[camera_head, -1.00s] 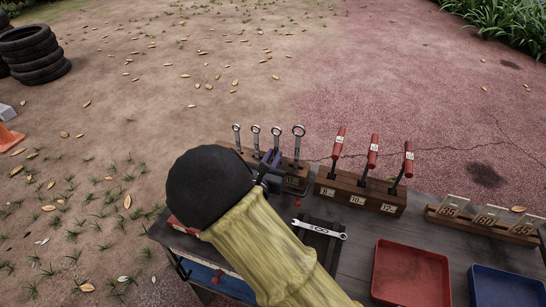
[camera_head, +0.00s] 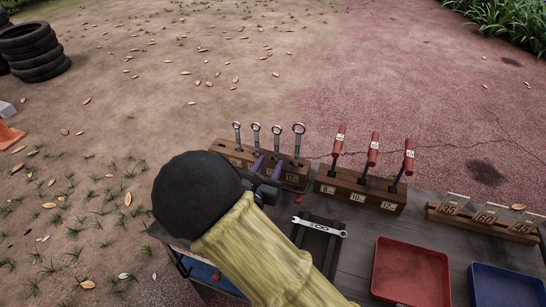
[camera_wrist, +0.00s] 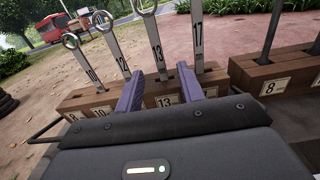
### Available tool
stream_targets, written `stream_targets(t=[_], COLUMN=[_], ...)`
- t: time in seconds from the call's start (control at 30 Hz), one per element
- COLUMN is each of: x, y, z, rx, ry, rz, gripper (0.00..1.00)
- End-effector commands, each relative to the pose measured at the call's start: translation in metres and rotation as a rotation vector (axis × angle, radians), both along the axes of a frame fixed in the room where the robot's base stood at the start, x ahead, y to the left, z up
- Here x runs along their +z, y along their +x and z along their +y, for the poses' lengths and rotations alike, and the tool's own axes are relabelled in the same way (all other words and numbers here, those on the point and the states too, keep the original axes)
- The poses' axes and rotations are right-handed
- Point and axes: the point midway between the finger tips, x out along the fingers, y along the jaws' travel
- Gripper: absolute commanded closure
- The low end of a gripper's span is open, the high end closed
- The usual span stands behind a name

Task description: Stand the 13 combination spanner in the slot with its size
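The 13 combination spanner (camera_wrist: 157,52) stands upright, ring end up, in the dark wooden rack, behind the front label 13 (camera_wrist: 166,101); its foot in the slot is partly hidden. In the head view it is the third ring from the left (camera_head: 276,131). My gripper (camera_wrist: 160,84) is open and empty, its two purple fingers apart on the near side of the rack, one to each side of the spanner. In the head view my gripper (camera_head: 268,166) is just in front of the rack (camera_head: 293,179).
Spanners marked 10 (camera_wrist: 88,65) and 17 (camera_wrist: 197,35) stand near the 13, with another between. A rack of red-handled tools (camera_head: 360,192) is on the right. Another spanner (camera_head: 319,228) lies on a dark tray. Red (camera_head: 411,270) and blue (camera_head: 508,287) trays are at front right.

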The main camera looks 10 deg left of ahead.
Motion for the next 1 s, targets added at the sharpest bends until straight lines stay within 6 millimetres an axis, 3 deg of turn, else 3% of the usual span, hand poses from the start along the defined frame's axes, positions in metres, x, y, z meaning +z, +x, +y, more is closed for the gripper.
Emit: stream_targets(t=[0.1, 0.27, 1.0], x=[0.002, 0.002, 0.002], y=[-0.020, -0.033, -0.034], z=[0.004, 0.005, 0.004], rx=[0.005, 0.002, -0.001], ry=[0.000, -0.001, 0.001], rz=[-0.001, -0.004, -0.005], gripper=[0.62, 0.62, 0.62])
